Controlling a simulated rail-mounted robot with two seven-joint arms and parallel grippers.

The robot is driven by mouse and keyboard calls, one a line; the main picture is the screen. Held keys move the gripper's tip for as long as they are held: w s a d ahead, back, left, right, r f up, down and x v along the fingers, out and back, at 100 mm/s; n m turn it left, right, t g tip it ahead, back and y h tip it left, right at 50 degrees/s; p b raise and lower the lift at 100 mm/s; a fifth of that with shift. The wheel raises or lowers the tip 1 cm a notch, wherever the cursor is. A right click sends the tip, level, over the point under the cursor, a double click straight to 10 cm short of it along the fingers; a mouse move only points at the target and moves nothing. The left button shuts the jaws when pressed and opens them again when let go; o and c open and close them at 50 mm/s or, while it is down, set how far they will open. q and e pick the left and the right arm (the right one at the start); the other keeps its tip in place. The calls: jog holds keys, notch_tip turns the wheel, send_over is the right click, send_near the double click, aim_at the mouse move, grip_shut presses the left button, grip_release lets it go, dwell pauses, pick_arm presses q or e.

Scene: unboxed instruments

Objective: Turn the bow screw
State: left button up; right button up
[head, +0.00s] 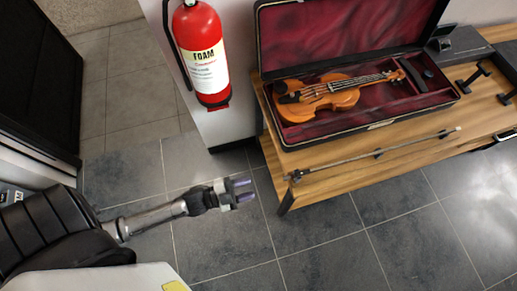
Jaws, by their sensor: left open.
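The bow (405,146) is long and thin and lies along the front edge of the wooden bench, on small dark supports. Its screw end is too small to make out clearly; the darker, thicker end (297,175) is at the left, near the bench's front left corner. My left gripper (242,189) is open and empty. It is over the floor, left of the bench and apart from the bow, with its fingers pointing right toward the bow's left end. My right gripper does not show.
A violin (330,93) lies in an open case with red lining (401,108) on the wooden bench (275,158). A red fire extinguisher (203,50) hangs on the white wall post. Dark stands (474,79) are at the bench's right. The tiled floor in front is clear.

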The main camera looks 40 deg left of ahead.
pick_arm(q)
jog(key=shift+s+a, duration=0.4)
jog(key=shift+s, duration=0.2)
dwell(1.1)
